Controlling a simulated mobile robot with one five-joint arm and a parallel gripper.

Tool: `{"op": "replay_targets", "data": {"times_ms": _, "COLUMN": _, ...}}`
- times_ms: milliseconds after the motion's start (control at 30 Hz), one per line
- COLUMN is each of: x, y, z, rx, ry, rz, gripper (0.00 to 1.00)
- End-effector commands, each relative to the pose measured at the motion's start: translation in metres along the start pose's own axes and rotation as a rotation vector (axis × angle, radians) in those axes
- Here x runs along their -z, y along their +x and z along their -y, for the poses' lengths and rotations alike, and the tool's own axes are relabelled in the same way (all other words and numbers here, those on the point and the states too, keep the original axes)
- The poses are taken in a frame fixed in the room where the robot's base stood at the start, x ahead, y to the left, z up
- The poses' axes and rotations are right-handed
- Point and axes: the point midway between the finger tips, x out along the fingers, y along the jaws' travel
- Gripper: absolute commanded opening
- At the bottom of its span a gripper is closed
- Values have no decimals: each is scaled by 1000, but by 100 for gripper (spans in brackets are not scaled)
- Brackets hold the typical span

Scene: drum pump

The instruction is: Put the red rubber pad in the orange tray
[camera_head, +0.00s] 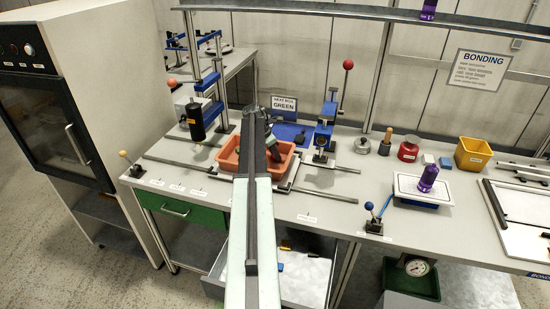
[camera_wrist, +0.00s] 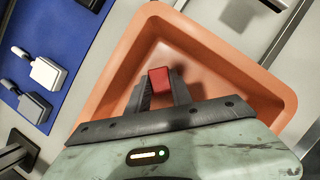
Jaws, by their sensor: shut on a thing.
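The orange tray (camera_head: 284,168) stands on the bench in the head view, partly hidden behind my arm. In the wrist view the orange tray (camera_wrist: 125,62) fills most of the picture, with its walls around my fingers. My gripper (camera_wrist: 160,85) is shut on the red rubber pad (camera_wrist: 159,78), a small red block between the fingertips. The pad is over the inside of the tray. I cannot tell whether it touches the tray floor. In the head view my gripper (camera_head: 272,142) is at the tray and the pad is hidden.
A blue press (camera_head: 324,138) stands right of the tray, and a black cylinder (camera_head: 195,120) on a post stands left. A yellow bin (camera_head: 472,154) and a red jar (camera_head: 408,150) are farther right.

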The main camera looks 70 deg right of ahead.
Motion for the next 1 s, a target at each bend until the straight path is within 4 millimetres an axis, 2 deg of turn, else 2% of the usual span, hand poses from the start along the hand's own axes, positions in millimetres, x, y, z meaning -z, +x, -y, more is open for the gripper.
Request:
{"op": "replay_targets", "data": {"times_ms": 233, "x": 2, "y": 3, "z": 0, "rx": 0, "ry": 0, "rz": 0, "gripper": 0}}
{"op": "replay_targets", "data": {"times_ms": 267, "x": 1, "y": 1, "z": 0, "rx": 0, "ry": -1, "rz": 0, "gripper": 34}}
{"op": "replay_targets", "data": {"times_ms": 300, "x": 1, "y": 1, "z": 0, "rx": 0, "ry": -1, "rz": 0, "gripper": 46}}
{"op": "replay_targets", "data": {"times_ms": 333, "x": 1, "y": 1, "z": 0, "rx": 0, "ry": -1, "rz": 0, "gripper": 48}}
{"op": "replay_targets", "data": {"times_ms": 733, "x": -1, "y": -5, "z": 0, "rx": 0, "ry": -1, "rz": 0, "gripper": 48}}
{"op": "replay_targets", "data": {"times_ms": 867, "x": -2, "y": -22, "z": 0, "rx": -1, "ry": -2, "rz": 0, "gripper": 48}}
{"op": "replay_targets", "data": {"times_ms": 1000, "x": -3, "y": -52, "z": 0, "rx": 0, "ry": -3, "rz": 0, "gripper": 48}}
